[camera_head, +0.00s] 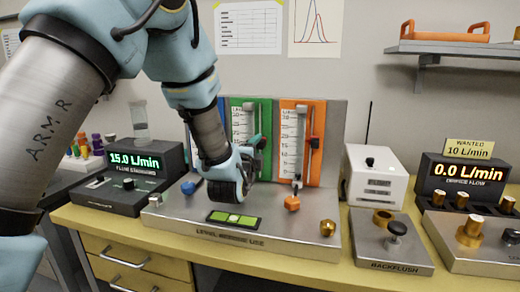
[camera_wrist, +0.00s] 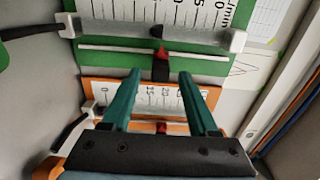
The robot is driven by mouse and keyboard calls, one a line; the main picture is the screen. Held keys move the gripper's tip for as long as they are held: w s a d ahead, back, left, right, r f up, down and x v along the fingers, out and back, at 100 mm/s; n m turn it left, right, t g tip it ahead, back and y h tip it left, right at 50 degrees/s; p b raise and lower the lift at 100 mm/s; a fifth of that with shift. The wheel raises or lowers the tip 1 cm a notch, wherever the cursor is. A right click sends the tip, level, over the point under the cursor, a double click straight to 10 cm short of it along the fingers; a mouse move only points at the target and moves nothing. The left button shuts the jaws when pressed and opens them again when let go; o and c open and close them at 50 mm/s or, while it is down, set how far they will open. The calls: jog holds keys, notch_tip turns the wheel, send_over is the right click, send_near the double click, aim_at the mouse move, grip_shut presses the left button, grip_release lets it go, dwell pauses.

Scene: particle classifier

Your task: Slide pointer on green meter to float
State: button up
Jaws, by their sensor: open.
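The green meter (camera_head: 236,103) stands on the back panel between the blue and orange meters, partly hidden by my arm. In the wrist view the green meter (camera_wrist: 81,63) lies sideways across the top. Its clear tube runs across the picture with a dark float (camera_wrist: 157,32) inside. The red pointer (camera_wrist: 162,54) with its black slider block (camera_wrist: 161,71) sits on the pale rail, almost in line with the float. My gripper (camera_wrist: 159,74) is open, its teal fingertips on either side of the block with gaps. In the head view my gripper (camera_head: 258,142) is at the green meter's rail.
The orange meter (camera_head: 319,111) stands close on the right, with its own rail and red pointer. Below are a bubble level (camera_head: 234,218) and blue (camera_head: 188,187), orange (camera_head: 292,203) and brass (camera_head: 327,228) knobs. A white box (camera_head: 375,176) stands further right.

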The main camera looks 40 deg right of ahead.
jog(key=b+v, duration=0.1)
jog(key=v, duration=0.6)
dwell(0.3)
jog(key=w+a+f+n+y+p, duration=0.1)
jog(key=w+a+f+n+y, duration=0.15)
jog(key=w+a+n, duration=0.4)
jog(key=w+a+f+n+g+y, duration=0.1)
jog(key=w+a+n+y, duration=0.2)
jog(key=a, duration=0.6)
jog(key=w+a+f+n+y+p, duration=0.15)
jog(key=w+a+n+y, duration=0.25)
jog(key=a, duration=0.4)
jog(key=s+a+n+g+y, duration=0.1)
jog(key=s+a+n+g, duration=0.1)
jog(key=a+n, duration=0.3)
jog(key=s+a+f+n+g+y+p, duration=0.1)
jog(key=s+a+n, duration=0.3)
jog(key=a, duration=0.8)
jog(key=s+a+n+g+y, duration=0.3)
jog(key=s+a+n+g, duration=0.1)
jog(key=a, duration=0.5)
jog(key=shift+s+a+f+n+p, duration=0.25)
jog(key=shift+f+n+p, duration=0.15)
jog(key=shift+n, duration=0.45)
